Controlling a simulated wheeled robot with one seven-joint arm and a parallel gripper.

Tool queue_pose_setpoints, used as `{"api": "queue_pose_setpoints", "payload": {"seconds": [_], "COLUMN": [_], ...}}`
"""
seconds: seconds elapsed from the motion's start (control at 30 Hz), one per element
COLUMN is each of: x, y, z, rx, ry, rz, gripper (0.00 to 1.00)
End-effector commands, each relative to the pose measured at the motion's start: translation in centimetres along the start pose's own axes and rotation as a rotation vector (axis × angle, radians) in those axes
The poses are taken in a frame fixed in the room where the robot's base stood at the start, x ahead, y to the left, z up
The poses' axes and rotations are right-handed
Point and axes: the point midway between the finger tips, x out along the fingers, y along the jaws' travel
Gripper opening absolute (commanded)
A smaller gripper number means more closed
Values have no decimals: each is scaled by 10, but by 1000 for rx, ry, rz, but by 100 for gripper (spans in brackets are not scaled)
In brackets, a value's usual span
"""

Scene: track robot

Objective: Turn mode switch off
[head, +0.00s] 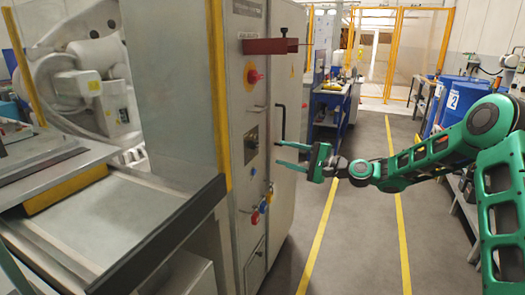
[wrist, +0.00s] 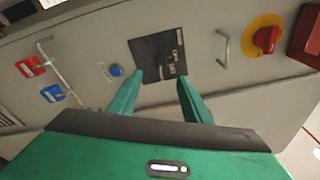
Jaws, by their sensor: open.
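The mode switch (wrist: 169,62) is a dark knob on a square black plate with white lettering, set in the grey cabinet front. In the head view its plate (head: 251,144) is on the cabinet face, left of my gripper. My gripper (head: 278,153) is green, open and empty, with its fingers pointing at the panel. In the wrist view the open fingertips (wrist: 161,78) flank the lower part of the plate, with the knob just beyond the gap between them. In the head view they look apart from the panel. The knob's exact setting is too small to read.
A red knob on a yellow disc (wrist: 266,38) and a metal handle (wrist: 224,50) are on one side of the plate. A blue button (wrist: 116,70), a red switch (wrist: 31,66) and a blue switch (wrist: 52,93) are on the other. The yellow-lined aisle (head: 360,230) is clear.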

Motion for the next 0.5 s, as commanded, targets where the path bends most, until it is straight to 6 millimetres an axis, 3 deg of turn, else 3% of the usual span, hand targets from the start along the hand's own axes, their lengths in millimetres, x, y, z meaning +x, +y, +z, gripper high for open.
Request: {"api": "queue_pose_setpoints", "payload": {"seconds": [0.5], "x": [81], "y": [1], "z": [2], "rx": [-2], "ry": [-3], "rz": [2], "gripper": [44]}}
